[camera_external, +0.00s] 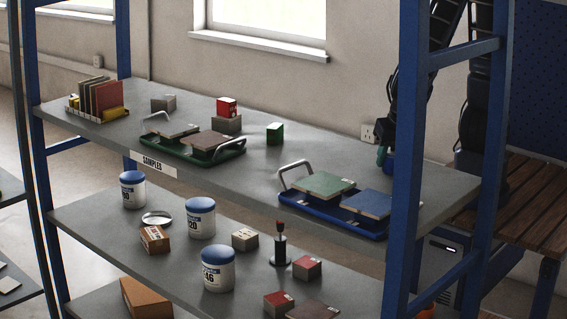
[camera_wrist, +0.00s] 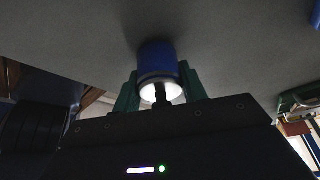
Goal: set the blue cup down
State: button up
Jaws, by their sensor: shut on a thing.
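The blue cup (camera_wrist: 157,58) is in the middle of the wrist view, between the green fingers of my gripper (camera_wrist: 160,74). The fingers are shut on it, one on each side, and its pale end faces the camera. The grey shelf surface (camera_wrist: 85,30) fills the view behind the cup; I cannot tell whether the cup touches it. In the external view my gripper (camera_external: 384,156) is low over the right rear of the upper shelf (camera_external: 335,150).
A blue tray (camera_external: 330,207) with a green and a blue tile stands in front of my gripper. The blue post (camera_external: 405,170) is close by. Bare shelf lies between the trays.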

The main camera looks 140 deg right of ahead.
jog(key=o, duration=1.1)
jog(key=shift+f, duration=0.1)
jog(key=v, duration=0.7)
jog(key=shift+s+a+r+n+t+y, duration=0.75)
jog(key=shift+s+r+n+t, duration=0.65)
jog(key=shift+s+n, duration=1.95)
jog(key=shift+s+a+r+n+t+y, duration=0.75)
jog(key=shift+s+r+n, duration=1.2)
jog(key=shift+n, duration=2.7)
jog(key=shift+s+a+r+n+t+y, duration=0.5)
jog(key=shift+s+a+r+n+t, duration=0.65)
jog(key=shift+s+n, duration=2.2)
jog(key=shift+w+d+r+n, duration=0.3)
jog(key=shift+w+r+n, duration=0.1)
jog(key=shift+w+n, duration=0.3)
